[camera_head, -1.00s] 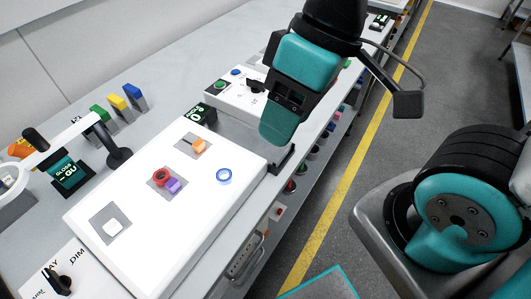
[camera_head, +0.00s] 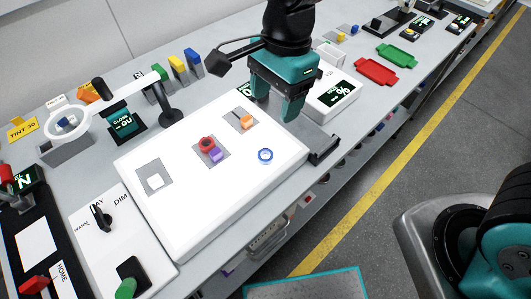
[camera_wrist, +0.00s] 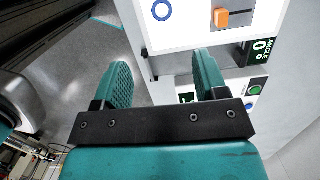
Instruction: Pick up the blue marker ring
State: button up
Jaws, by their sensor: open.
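The blue marker ring (camera_head: 265,156) lies flat on the right part of the glowing white light panel (camera_head: 185,230). It also shows at the top of the wrist view (camera_wrist: 162,10), beyond my fingertips. My gripper (camera_head: 275,108) is open and empty, with its teal fingers pointing down near the panel's far right edge. In the wrist view both fingers (camera_wrist: 162,75) are spread wide with nothing between them. The ring is apart from my gripper, nearer the front in the head view.
A ring-shaped magnifier (camera_head: 68,122) stands left. Panel around the blue ring is clear.

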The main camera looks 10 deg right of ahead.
send_over(266, 154)
jog(key=f, duration=0.9)
jog(key=shift+d+f+p, duration=0.15)
jog(key=shift+d+p, duration=0.1)
jog(key=shift+p, duration=0.15)
jog(key=shift+a+f+p, duration=0.2)
jog(key=shift+f+p, duration=0.5)
jog(key=shift+f, duration=2.05)
jog(key=c, duration=1)
